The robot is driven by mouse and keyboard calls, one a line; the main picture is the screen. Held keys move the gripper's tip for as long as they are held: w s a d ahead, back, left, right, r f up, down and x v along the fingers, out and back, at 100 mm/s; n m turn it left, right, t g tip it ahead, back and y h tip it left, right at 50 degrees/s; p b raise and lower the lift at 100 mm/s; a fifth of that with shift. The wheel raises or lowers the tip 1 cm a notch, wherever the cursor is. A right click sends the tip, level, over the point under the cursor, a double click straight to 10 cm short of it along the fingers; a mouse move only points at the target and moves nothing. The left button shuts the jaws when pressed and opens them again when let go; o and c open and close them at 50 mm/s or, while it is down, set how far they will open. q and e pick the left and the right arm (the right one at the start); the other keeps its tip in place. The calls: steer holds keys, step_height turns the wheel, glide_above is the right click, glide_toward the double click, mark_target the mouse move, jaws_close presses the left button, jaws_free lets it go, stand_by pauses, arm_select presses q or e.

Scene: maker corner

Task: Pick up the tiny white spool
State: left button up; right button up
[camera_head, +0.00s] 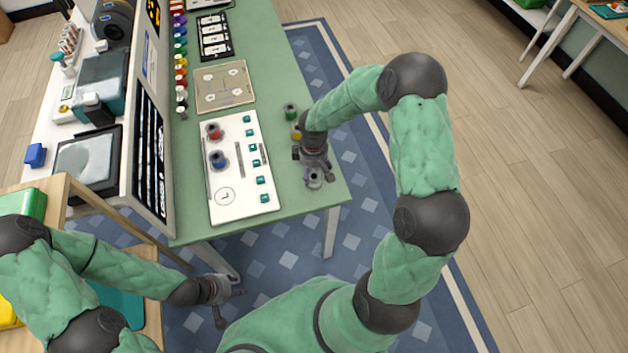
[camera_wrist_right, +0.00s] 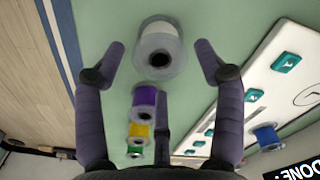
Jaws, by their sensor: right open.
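The tiny white spool (camera_wrist_right: 159,40) is at the top centre of the right wrist view, upright on the green tabletop. Two fingers of my right gripper (camera_wrist_right: 160,62) are spread to its left and right, apart from it; a third finger is at lower centre. In the head view, my right gripper (camera_head: 314,172) points down at the table's near right part, and the white spool (camera_head: 314,182) shows partly between its fingers. My left gripper (camera_head: 230,304) is open and empty, low beside the table's near edge.
Purple (camera_wrist_right: 145,100), yellow (camera_wrist_right: 138,130) and green (camera_wrist_right: 136,143) spools stand in a row beside the white one. A white board (camera_head: 232,190) with red (camera_head: 213,130) and blue (camera_head: 218,158) spools lies left of my right gripper. The table's right edge is close.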

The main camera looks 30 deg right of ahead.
mark_target(314, 176)
step_height(314, 176, down, 4)
steer(key=shift+s+b, duration=0.15)
steer(key=shift+b, duration=0.35)
steer(key=shift+c, duration=0.3)
steer(key=c, duration=1)
steer(key=shift+r, duration=0.1)
